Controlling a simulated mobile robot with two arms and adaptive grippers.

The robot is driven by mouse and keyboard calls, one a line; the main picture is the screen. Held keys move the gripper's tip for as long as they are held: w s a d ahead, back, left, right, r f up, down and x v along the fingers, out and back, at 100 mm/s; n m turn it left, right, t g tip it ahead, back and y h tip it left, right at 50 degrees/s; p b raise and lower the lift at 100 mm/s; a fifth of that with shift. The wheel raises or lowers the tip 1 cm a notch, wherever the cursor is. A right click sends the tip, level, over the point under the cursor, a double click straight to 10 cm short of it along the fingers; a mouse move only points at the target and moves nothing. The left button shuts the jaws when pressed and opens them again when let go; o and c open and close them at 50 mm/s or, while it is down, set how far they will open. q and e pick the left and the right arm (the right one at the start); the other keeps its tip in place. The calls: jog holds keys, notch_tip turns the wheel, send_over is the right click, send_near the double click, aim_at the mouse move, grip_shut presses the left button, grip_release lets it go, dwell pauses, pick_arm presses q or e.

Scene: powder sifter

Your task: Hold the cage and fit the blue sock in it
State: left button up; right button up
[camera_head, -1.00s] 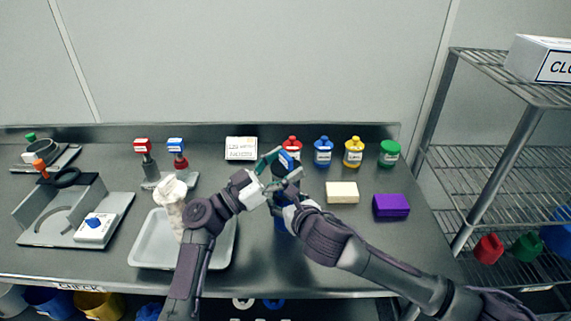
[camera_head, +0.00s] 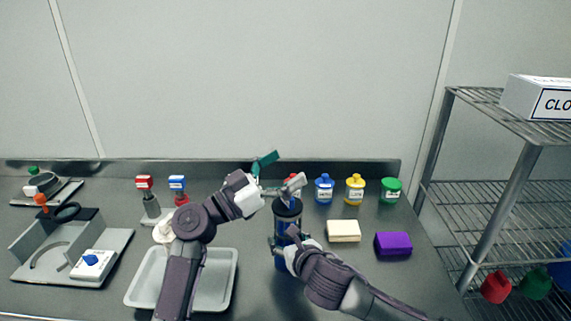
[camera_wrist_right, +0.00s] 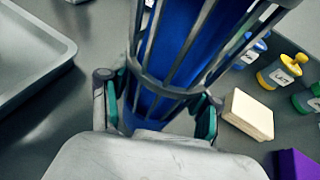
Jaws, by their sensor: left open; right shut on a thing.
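The dark barred cage (camera_head: 289,211) stands upright over the counter at the middle. The blue sock (camera_wrist_right: 172,70) shows behind the cage's bars in the right wrist view, inside the cage (camera_wrist_right: 150,82). A bit of blue also shows at the cage's top in the head view. My right gripper (camera_head: 287,244) is shut around the cage's lower part; its fingers show either side of it in the right wrist view (camera_wrist_right: 158,108). My left gripper (camera_head: 279,174) is open and empty, just above the cage's top. Whether it touches the rim cannot be told.
A grey tray (camera_head: 232,277) lies left of the cage, with a pale bundle (camera_head: 163,230) behind it. Coloured bottles (camera_head: 325,188) stand at the back. A cream block (camera_head: 343,231) and a purple block (camera_head: 393,244) lie to the right. A wire shelf (camera_head: 520,190) stands far right.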

dwell(0.4)
jog(key=o, duration=1.3)
